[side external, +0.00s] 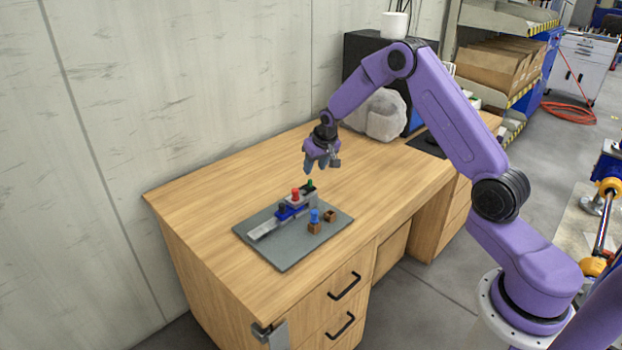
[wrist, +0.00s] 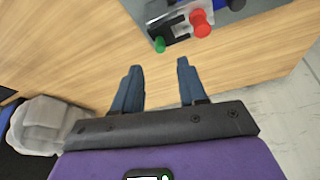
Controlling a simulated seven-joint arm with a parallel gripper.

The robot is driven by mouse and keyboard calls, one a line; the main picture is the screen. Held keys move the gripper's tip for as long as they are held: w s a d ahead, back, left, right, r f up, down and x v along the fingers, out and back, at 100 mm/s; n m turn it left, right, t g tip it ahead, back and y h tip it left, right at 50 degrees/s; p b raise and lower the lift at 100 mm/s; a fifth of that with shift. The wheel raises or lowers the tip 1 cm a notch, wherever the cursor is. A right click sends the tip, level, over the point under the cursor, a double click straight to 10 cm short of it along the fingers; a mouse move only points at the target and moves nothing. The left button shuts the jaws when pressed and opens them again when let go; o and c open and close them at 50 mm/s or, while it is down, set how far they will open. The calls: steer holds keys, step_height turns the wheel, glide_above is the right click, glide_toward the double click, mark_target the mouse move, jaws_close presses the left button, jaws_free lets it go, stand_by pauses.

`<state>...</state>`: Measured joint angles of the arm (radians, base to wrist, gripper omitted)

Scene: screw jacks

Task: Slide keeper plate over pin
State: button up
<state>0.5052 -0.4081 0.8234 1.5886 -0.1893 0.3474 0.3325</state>
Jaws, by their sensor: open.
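My gripper (side external: 314,168) is open and empty above the desk, behind and above the fixture. In the wrist view its two blue fingers (wrist: 159,66) are spread, with only desk surface between them. The fixture lies on a grey mat (side external: 284,257). It has a light grey bar (side external: 264,229), a blue part (side external: 288,211), a red knob (side external: 295,193) and a green-topped peg (side external: 310,184) beside a black part. The red knob (wrist: 201,23) and green peg (wrist: 160,45) also show beyond the fingertips. I cannot tell which part is the keeper plate or the pin.
A brown block (side external: 314,228) with a blue knob (side external: 315,215) and a smaller brown block (side external: 330,216) stand on the mat's right side. A grey rock-like lump (side external: 380,116) sits at the back of the desk (side external: 200,205). The desk around the mat is clear.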

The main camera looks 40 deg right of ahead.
mark_target(310, 180)
steer(key=shift+x, duration=3.45)
steer(key=shift+c, duration=0.2)
steer(key=shift+a, duration=0.1)
jaws_close()
